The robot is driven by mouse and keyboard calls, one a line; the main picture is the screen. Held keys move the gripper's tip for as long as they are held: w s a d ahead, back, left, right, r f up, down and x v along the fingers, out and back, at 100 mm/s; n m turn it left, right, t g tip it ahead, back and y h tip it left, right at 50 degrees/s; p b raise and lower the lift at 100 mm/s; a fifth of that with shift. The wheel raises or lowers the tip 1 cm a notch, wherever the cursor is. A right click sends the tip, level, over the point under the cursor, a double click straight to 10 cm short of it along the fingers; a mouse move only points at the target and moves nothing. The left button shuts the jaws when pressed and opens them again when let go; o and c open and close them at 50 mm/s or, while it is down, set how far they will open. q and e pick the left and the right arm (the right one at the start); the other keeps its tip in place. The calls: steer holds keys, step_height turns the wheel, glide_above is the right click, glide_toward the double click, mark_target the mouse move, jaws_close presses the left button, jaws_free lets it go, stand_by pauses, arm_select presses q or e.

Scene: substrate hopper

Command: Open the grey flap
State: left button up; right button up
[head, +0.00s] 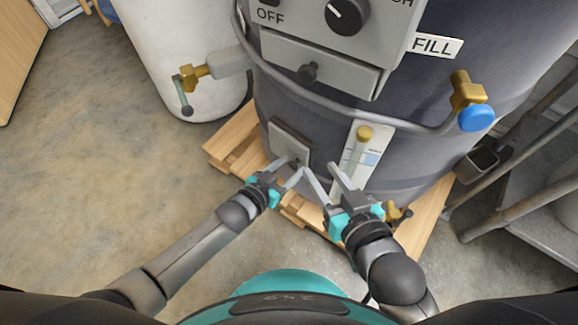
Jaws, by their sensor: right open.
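The grey flap (289,142) is a small square panel low on the front of the dark hopper (400,80). It looks closed, flat against the hopper wall. A small dark knob (295,163) shows at its lower edge. My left gripper (292,167) has its fingertips at this knob, one on either side as far as I can see. Whether they touch or grip it cannot be told. My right gripper (320,170) is open and empty, just right of the flap, in front of the hopper's lower wall. Its left finger is close to the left gripper's fingertips.
A gauge strip (360,158) with a brass cap is right of the flap. A curved grey pipe (330,108) with a blue-handled brass valve (473,108) crosses above. A drawer-like grey panel (310,60) is higher up. The hopper stands on a wooden pallet (232,140). Floor at left is clear.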

arm_select(q)
jaws_close()
stand_by(1.2)
